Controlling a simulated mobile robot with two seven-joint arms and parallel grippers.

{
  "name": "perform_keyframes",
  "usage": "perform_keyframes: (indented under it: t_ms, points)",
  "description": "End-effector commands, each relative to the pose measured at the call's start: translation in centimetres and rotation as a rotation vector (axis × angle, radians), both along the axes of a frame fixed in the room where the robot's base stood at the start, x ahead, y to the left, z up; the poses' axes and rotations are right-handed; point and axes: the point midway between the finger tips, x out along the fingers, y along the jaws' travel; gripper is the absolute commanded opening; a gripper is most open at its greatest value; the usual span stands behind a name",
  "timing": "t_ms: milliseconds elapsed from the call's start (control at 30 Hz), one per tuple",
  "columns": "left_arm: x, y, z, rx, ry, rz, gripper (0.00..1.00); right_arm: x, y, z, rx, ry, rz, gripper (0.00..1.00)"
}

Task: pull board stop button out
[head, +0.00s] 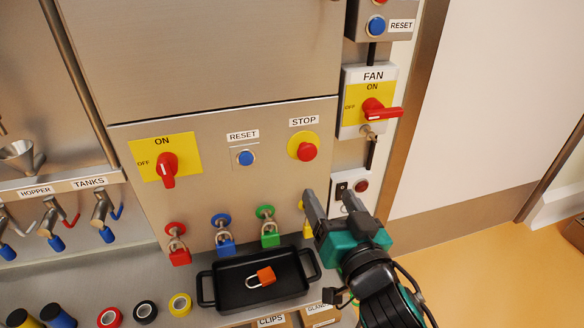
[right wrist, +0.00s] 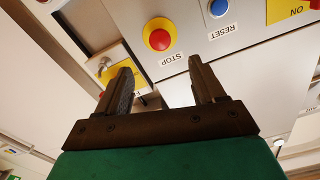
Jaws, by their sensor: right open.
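The board stop button (head: 308,151) is a red mushroom head on a yellow round plate under a STOP label, on the steel board in the head view. In the right wrist view the same stop button (right wrist: 159,39) shows above the fingers, with clear space between. My right gripper (head: 328,205) is open and empty, below and slightly right of the button, apart from it. Its two fingers also show in the right wrist view (right wrist: 160,85). How far the button stands out is hard to tell. My left gripper is not in view.
Left of the button are a blue RESET button (head: 246,158) and a red rotary switch (head: 167,168). The FAN switch (head: 376,109) juts out at upper right. Coloured padlocks hang below, including a green one (head: 270,238). A black tray (head: 262,293) holds an orange padlock (head: 266,276).

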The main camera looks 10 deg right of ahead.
Motion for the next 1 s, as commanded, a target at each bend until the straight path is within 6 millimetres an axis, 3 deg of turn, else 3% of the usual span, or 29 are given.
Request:
perform_keyframes:
  t_ms: [267, 700, 1000]
  points:
    - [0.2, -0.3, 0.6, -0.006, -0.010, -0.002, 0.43, 2.6, 0.1, 0.3, -0.001, -0.005, 0.000, 0.69]
    - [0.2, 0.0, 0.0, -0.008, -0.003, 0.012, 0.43, 10.1, 0.3, 0.1, -0.002, -0.003, -0.001, 0.69]
    - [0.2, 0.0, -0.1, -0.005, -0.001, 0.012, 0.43, 12.7, 0.4, 0.0, 0.001, 0.000, 0.000, 0.69]
